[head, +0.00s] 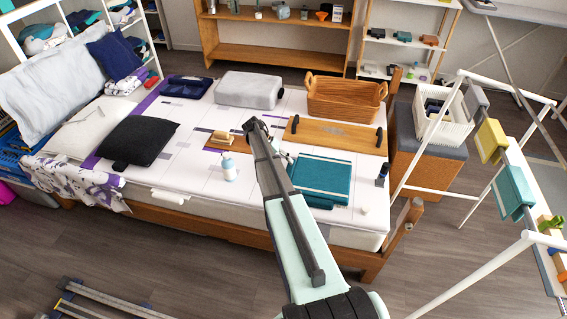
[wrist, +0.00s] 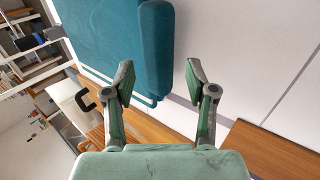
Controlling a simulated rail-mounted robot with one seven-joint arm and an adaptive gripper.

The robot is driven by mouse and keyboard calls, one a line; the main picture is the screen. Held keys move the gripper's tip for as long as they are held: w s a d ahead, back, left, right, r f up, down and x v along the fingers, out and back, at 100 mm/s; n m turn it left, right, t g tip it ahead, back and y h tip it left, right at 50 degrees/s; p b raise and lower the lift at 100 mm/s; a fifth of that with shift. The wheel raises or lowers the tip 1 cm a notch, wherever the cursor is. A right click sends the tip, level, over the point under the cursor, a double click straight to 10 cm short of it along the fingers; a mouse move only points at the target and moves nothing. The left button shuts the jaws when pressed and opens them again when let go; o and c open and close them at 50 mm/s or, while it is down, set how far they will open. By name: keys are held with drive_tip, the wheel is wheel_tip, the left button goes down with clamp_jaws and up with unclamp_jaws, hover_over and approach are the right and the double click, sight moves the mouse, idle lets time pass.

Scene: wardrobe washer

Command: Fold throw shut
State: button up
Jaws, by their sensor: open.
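In the head view, my arm hides most of the gripper.
A wooden tray with dark handles (head: 338,135) and a wicker basket (head: 345,98) lie behind the throw. A white bottle (head: 229,170) stands left of my arm. A black cushion (head: 138,141) lies farther left. A white drying rack (head: 470,195) stands at the right.

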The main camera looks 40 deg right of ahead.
drive_tip(key=v, duration=1.2)
